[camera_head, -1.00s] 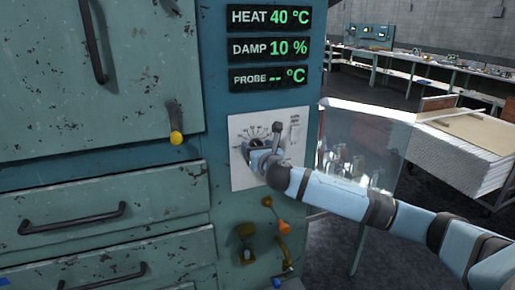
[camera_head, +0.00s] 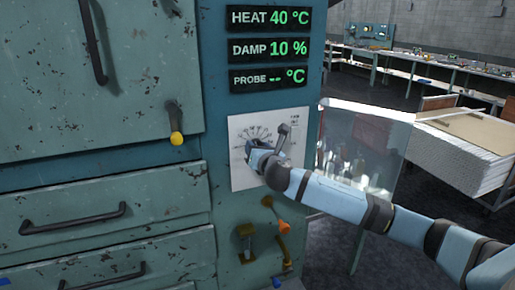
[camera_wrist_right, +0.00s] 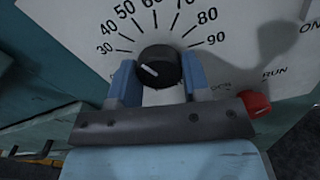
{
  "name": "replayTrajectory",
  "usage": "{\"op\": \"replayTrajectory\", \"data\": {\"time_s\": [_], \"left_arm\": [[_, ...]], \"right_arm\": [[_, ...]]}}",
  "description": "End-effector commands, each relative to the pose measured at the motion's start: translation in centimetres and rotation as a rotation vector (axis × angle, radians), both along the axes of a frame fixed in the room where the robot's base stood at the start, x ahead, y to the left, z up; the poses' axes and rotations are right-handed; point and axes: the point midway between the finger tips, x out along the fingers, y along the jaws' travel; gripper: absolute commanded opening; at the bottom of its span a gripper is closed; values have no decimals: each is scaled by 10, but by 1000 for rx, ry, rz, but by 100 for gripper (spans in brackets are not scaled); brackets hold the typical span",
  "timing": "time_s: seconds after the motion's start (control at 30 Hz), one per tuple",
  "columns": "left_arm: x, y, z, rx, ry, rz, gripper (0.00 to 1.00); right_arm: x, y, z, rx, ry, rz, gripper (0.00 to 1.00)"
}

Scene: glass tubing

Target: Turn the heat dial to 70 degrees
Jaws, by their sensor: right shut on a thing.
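The heat dial is a round black knob (camera_wrist_right: 160,66) with a white pointer mark, on a white panel (camera_head: 240,178). Printed numbers from 30 to 90 fan around it in the right wrist view. The mark points to the upper left, toward the 30–40 side. My right gripper (camera_wrist_right: 160,80) is shut on the knob, with one blue finger at each side. In the head view my right gripper (camera_head: 257,157) covers the dial. The heat display (camera_head: 270,17) reads 40 °C. My left gripper is not in view.
A red knob (camera_wrist_right: 257,105) near the word RUN sits right of the dial. Below the panel are an orange-tipped lever (camera_head: 281,224) and other small handles. Drawers (camera_head: 105,205) are to the left. A clear pane (camera_head: 365,150) stands right of the cabinet, behind my arm.

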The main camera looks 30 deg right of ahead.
Motion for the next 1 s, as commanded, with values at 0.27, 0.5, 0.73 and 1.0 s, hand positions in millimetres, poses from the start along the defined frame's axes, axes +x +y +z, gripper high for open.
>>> {"op": "replayTrajectory", "data": {"time_s": [0.27, 0.5, 0.73, 1.0], "left_arm": [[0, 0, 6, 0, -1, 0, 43], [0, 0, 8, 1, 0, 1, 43], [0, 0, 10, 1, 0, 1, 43], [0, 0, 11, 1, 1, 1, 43]], "right_arm": [[0, 1, 0, 252, -58, 0, 20], [0, 1, 0, 476, -113, -1, 20], [0, 2, 1, 686, -164, -1, 20], [0, 2, 1, 893, -214, -1, 20]]}}
